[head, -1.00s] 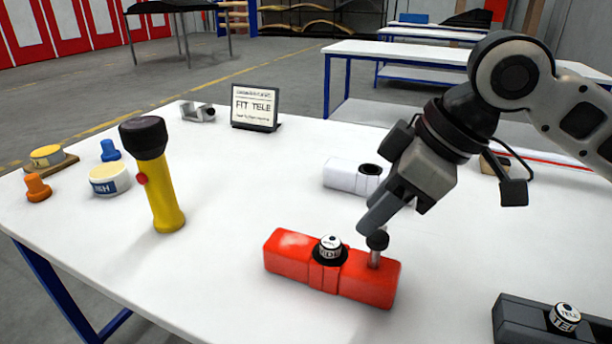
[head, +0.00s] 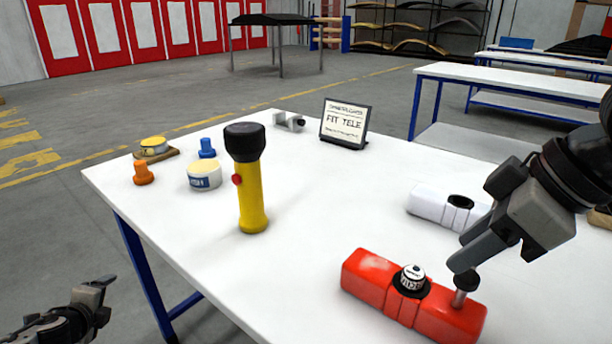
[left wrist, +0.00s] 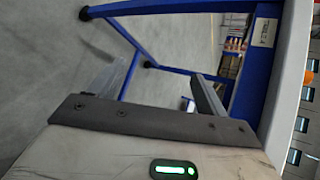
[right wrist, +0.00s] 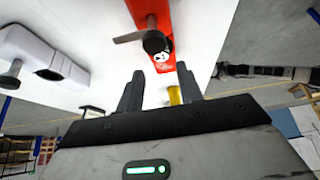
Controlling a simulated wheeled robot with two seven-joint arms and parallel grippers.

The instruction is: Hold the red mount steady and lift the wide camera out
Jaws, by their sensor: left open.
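The red mount (head: 367,276) lies on the white table at the front right. A small camera with a white top (head: 412,277) sits upright in its middle; its label is too small to read. A dark-knobbed post (head: 466,281) stands at the mount's right end. My right gripper (head: 466,256) is above that end, close to the knob. The right wrist view shows its fingers (right wrist: 160,92) open, with the red mount (right wrist: 154,12) and camera (right wrist: 161,58) beyond them. My left gripper (head: 97,296) is off the table's left side, open and empty in the left wrist view (left wrist: 162,82).
A yellow torch (head: 250,195) stands left of the mount. A white mount (head: 430,203) with a dark, empty-looking socket lies behind it. A sign (head: 345,124) reading "FIT TELE" stands at the back. Tins and coloured plugs fill the left corner. The front middle is clear.

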